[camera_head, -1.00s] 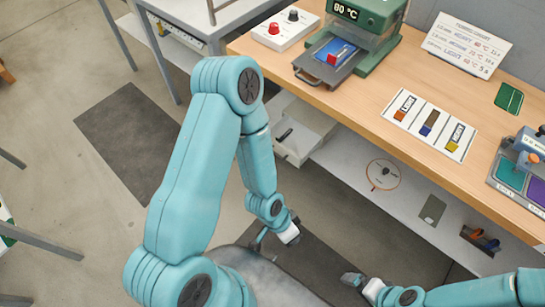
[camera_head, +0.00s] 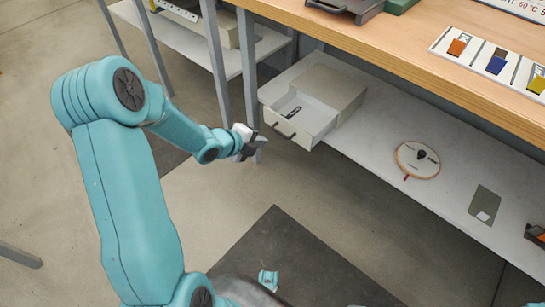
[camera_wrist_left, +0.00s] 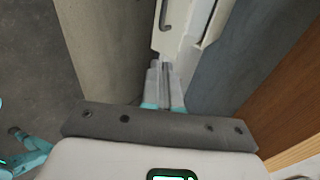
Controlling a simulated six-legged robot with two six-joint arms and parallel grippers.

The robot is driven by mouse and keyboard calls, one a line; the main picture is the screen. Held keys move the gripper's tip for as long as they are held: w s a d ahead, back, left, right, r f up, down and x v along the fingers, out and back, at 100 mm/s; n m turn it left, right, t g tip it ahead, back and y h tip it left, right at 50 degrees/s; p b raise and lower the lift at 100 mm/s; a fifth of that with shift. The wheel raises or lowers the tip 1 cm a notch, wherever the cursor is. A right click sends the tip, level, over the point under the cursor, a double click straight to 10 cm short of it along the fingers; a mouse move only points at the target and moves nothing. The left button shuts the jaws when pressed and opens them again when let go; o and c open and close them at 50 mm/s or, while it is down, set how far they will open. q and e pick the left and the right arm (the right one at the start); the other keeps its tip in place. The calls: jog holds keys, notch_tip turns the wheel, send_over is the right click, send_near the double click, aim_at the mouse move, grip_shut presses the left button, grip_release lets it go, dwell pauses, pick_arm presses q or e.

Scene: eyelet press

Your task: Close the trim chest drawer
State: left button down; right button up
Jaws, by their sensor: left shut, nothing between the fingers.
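The trim chest (camera_head: 345,92) is a pale box on the shelf under the wooden bench. Its drawer (camera_head: 316,117) stands pulled out toward me, with a dark handle (camera_head: 284,131) on its front and a small dark item inside. My left gripper (camera_head: 262,141) is shut and empty, just left of the drawer front. In the left wrist view its fingertips (camera_wrist_left: 165,70) point toward the pale drawer front, and the handle (camera_wrist_left: 166,15) shows just beyond them. I cannot tell whether they touch it. My right gripper is not in view.
A bench leg (camera_head: 248,75) stands close behind my left gripper. The grey shelf (camera_head: 375,150) also holds a round disc (camera_head: 417,160) and a grey plate (camera_head: 485,204). The wooden bench top (camera_head: 400,45) overhangs the chest. The floor in front of the drawer is clear.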

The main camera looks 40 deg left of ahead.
pick_arm(q)
jog(key=s+a+f+y+b, duration=0.1)
jog(key=a+f+b, duration=0.2)
jog(key=a+f, duration=0.1)
jog(key=w+r+b+x, duration=0.1)
jog(key=r+b+x, duration=0.1)
jog(key=x, duration=1)
jog(key=shift+w+d+n, duration=0.3)
jog(key=shift+w+n, duration=0.1)
jog(key=shift+w, duration=0.05)
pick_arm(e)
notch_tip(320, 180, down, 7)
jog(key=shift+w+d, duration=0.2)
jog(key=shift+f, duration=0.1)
pick_arm(q)
jog(key=shift+w, duration=0.1)
